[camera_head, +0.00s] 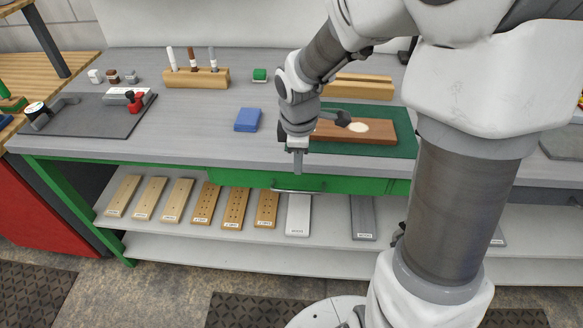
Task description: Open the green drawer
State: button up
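The green drawer (345,185) sits under the front edge of the grey workbench, and its front looks flush with the bench frame. A light metal bar handle (297,191) runs along it. My gripper (298,170) points down just above the handle, at the front edge of the bench. The fingers overlap in this view as one narrow grey shape, so I cannot tell whether they are open or shut. I also cannot tell whether they touch the handle.
A brown board (380,133) lies on a green mat (402,151) behind my gripper. A blue block (248,119) and a wooden holder (195,79) with upright markers are to the left. Several boards lie on the shelf below (180,240). The floor in front is clear.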

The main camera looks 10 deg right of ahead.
aim_at(298, 192)
jog(key=f+b, duration=0.1)
jog(key=f, duration=0.3)
jog(key=w+f+b, duration=0.1)
jog(key=f, duration=0.3)
jog(key=w+f+b, duration=0.1)
jog(key=f, duration=0.3)
jog(key=shift+w+d+f, duration=0.1)
jog(key=shift+d+f, duration=0.05)
jog(key=shift+d, duration=0.15)
grip_shut()
dwell(0.8)
